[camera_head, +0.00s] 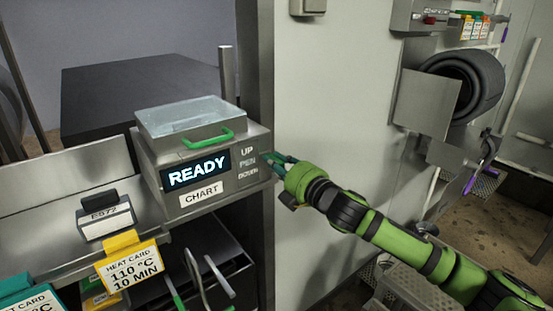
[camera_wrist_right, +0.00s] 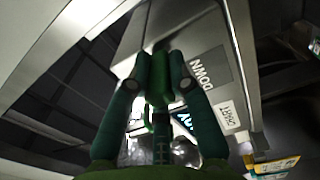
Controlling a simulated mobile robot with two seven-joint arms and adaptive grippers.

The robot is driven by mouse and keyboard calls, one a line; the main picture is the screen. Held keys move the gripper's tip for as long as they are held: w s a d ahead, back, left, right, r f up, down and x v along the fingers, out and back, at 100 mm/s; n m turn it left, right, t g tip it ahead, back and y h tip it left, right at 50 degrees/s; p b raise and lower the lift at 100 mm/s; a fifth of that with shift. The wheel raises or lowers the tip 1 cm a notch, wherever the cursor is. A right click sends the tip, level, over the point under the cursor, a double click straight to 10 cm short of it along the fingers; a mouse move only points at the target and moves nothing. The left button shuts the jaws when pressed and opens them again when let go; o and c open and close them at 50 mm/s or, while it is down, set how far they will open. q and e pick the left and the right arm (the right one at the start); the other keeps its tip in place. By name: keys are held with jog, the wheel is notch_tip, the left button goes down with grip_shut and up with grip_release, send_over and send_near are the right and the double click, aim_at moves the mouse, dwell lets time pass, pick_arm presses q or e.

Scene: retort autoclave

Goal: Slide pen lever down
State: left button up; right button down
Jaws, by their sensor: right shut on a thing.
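The chart recorder (camera_head: 205,142) is a grey box with a lit READY display, a CHART label and a panel marked UP, PEN, DOWN (camera_head: 248,162). My right gripper (camera_head: 277,161) is at the box's right side, beside those labels. In the head view the lever is hidden by the gripper. My left gripper is not in view.
A clear lid with a green handle (camera_head: 209,139) tops the box. A metal post (camera_head: 254,70) and a pale wall (camera_head: 330,90) are close behind the gripper.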

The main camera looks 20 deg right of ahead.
notch_tip(320, 180, down, 4)
jog(key=shift+r+b, duration=0.25)
jog(key=shift+b, duration=0.15)
jog(key=c, duration=1.1)
grip_release()
jog(key=shift+r, duration=0.1)
jog(key=v, duration=1.2)
